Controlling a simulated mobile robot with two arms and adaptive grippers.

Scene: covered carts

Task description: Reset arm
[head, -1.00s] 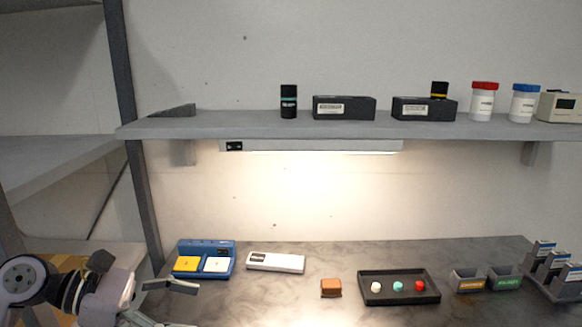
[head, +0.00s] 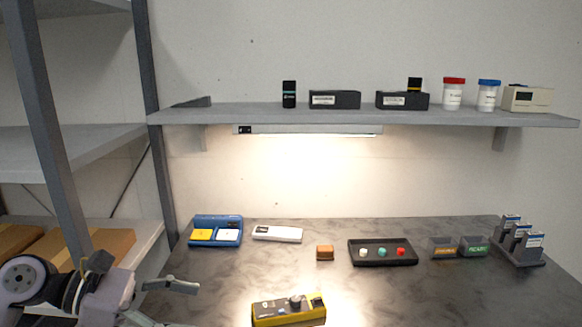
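My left gripper (head: 172,302) shows at the lower left of the head view, with its two fingers spread apart. Nothing shows between them. It is in front of the blue case (head: 216,231), near the left part of the dark worktop (head: 370,285). A yellow device (head: 288,309) with a grey top and a knob lies at the worktop's near edge, to the right of this gripper and apart from it. My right arm and gripper are not in view.
On the worktop are a white box (head: 277,233), a brown block (head: 325,252), a black tray (head: 383,261) with three coloured knobs, two small bins (head: 442,247) and a rack (head: 518,249). A wall shelf (head: 350,115) holds boxes and bottles. A grey rack post (head: 48,130) stands left.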

